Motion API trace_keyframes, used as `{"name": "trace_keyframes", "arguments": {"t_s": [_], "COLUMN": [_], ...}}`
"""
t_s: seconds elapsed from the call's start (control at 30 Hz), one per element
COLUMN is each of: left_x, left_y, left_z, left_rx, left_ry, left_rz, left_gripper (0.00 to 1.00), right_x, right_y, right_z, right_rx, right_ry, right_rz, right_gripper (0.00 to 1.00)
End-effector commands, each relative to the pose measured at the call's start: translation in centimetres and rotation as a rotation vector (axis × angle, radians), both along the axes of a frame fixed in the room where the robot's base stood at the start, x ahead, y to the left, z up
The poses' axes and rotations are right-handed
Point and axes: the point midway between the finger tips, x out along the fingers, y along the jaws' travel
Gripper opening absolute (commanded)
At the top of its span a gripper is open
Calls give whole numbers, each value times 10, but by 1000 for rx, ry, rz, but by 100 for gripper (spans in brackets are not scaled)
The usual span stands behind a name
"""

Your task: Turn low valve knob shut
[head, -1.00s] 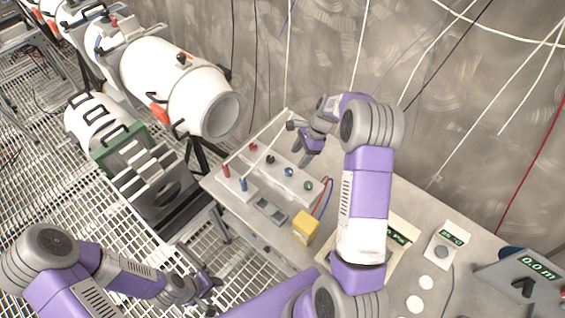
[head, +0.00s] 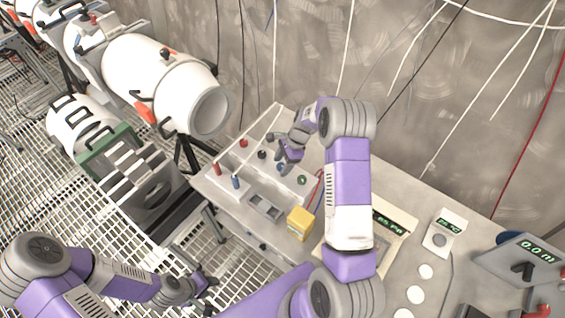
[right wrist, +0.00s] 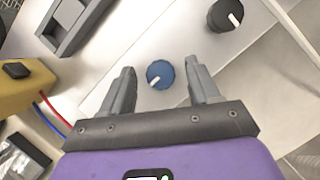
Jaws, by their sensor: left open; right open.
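A row of small round knobs sits on the light panel on the bench; I cannot read labels saying which is the low valve. The blue knob (head: 281,167) lies just below my right gripper (head: 279,151). In the right wrist view the blue knob (right wrist: 159,74) shows between the two spread fingers, with clear gaps on both sides; its white pointer mark aims lower left. My right gripper is open and empty; I cannot tell its exact height over the knob. My left gripper (head: 208,284) is open and empty, low at the left, away from the panel.
A red knob (head: 243,143), a black knob (head: 262,154) and a green knob (head: 301,180) share the panel. A yellow box (head: 300,223) with wires sits nearby.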

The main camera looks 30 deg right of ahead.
Motion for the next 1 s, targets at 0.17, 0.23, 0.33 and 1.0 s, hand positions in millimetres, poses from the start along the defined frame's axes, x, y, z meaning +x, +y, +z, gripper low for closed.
{"name": "trace_keyframes", "arguments": {"t_s": [0.17,0.23,0.33,1.0], "left_x": [0,0,0,0], "left_y": [0,0,0,0], "left_z": [0,0,0,-1], "left_rx": [0,0,0,0], "left_ry": [0,0,0,0], "left_rz": [0,0,0,0], "left_gripper": [43,43,43,43], "right_x": [0,0,0,2], "right_y": [0,0,0,0], "right_z": [0,0,0,0], "right_rx": [0,0,0,-1], "right_ry": [0,0,0,0], "right_rz": [0,0,0,201], "right_gripper": [46,35,20,5]}}
